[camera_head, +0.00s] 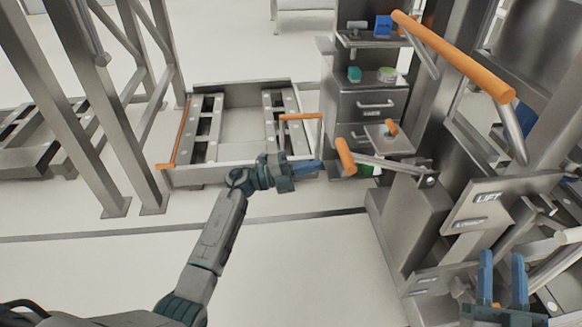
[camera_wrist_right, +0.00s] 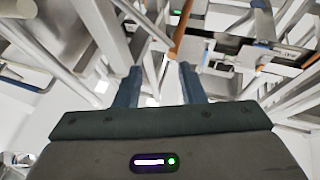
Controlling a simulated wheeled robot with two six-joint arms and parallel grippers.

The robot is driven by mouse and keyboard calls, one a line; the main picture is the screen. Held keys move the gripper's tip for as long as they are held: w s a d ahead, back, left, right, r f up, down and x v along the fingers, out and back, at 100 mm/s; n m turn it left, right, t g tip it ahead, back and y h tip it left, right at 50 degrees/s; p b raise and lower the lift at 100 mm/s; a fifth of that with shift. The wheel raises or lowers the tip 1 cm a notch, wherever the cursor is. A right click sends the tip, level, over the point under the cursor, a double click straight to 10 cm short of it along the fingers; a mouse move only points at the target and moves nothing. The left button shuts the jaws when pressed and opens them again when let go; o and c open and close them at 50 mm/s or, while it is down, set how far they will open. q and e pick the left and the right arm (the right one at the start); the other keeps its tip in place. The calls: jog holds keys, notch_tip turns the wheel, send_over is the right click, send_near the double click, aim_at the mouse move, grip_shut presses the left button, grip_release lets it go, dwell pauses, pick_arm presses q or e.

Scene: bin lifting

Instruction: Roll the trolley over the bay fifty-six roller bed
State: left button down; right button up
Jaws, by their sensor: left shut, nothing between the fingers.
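A grey steel trolley (camera_head: 405,215) with a long orange handle bar (camera_head: 455,55) and a LIFT plate (camera_head: 488,198) fills the right side of the head view. A low roller bed (camera_head: 238,172) with two roller strips lies on the floor left of it; no bay number is readable. My left gripper (camera_head: 308,168) is shut and empty, over the bed's near right corner. An orange-tipped lever (camera_head: 345,157) is just right of it. My right gripper (camera_head: 503,280) is open and empty, low at the trolley's near side. In the right wrist view its fingers (camera_wrist_right: 160,88) are apart.
A drawer cabinet (camera_head: 368,105) with small items on top stands behind the lever. Steel rack posts (camera_head: 85,125) rise at the left, with another low roller frame (camera_head: 45,150) beyond. An orange bar (camera_head: 180,130) edges the bed's left side. The floor in front is clear.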

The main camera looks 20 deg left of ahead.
aim_at(347, 164)
pick_arm(q)
jog(key=x, duration=0.3)
jog(key=f+x, duration=0.1)
jog(key=x, duration=0.5)
jog(key=shift+w+d+f, duration=0.2)
jog(key=shift+d+f, duration=0.1)
jog(key=shift+d, duration=0.1)
jog(key=shift+x, duration=1.05)
pick_arm(e)
jog(key=shift+s+r+n+t+y, duration=0.15)
jog(key=shift+r+t, duration=0.1)
jog(key=shift+r, duration=0.15)
jog(key=shift+s+r+n+t+y, duration=0.15)
jog(key=shift+r+t, duration=0.1)
jog(key=shift+r, duration=0.15)
pick_arm(q)
jog(key=shift+f, duration=0.25)
